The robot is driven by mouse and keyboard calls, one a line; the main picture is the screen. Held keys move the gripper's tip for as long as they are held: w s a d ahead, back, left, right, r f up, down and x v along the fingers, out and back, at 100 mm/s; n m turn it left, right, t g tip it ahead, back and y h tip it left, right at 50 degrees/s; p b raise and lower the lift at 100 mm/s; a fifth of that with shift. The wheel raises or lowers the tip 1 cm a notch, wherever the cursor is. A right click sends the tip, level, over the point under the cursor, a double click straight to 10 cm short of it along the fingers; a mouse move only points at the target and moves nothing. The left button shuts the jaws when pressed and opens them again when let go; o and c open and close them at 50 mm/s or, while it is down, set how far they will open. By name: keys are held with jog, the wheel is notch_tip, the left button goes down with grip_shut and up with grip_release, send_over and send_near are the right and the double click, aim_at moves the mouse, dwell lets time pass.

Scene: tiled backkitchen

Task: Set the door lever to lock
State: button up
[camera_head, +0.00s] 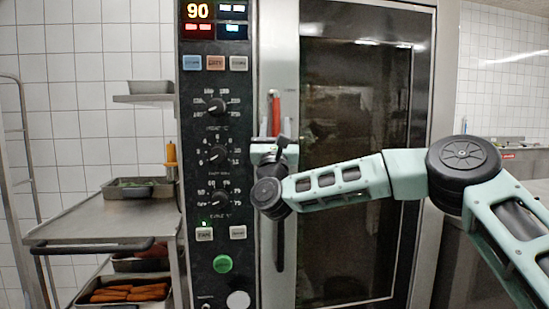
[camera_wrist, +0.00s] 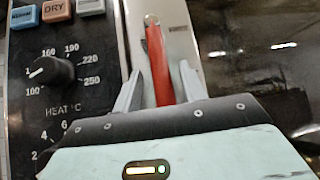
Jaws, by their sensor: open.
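The red door lever (camera_head: 275,113) hangs upright on the pale door frame strip, between the control panel and the dark glass door. In the wrist view the red lever (camera_wrist: 158,62) runs down from a round pivot at its top. My gripper (camera_head: 271,146) is just below the lever in the head view. In the wrist view my gripper (camera_wrist: 158,90) is open, with one finger on each side of the lever's lower part. I cannot tell whether either finger touches it. The lever's lower end is hidden behind my gripper's body.
The oven's control panel (camera_head: 217,135) with dials and buttons stands close on the left; the heat dial (camera_wrist: 50,72) shows in the wrist view. The glass door (camera_head: 350,170) is on the right. A steel table (camera_head: 105,222) with trays stands at the far left.

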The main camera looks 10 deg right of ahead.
jog(key=b+v, duration=0.2)
jog(key=v, duration=1.4)
jog(key=shift+b, duration=0.35)
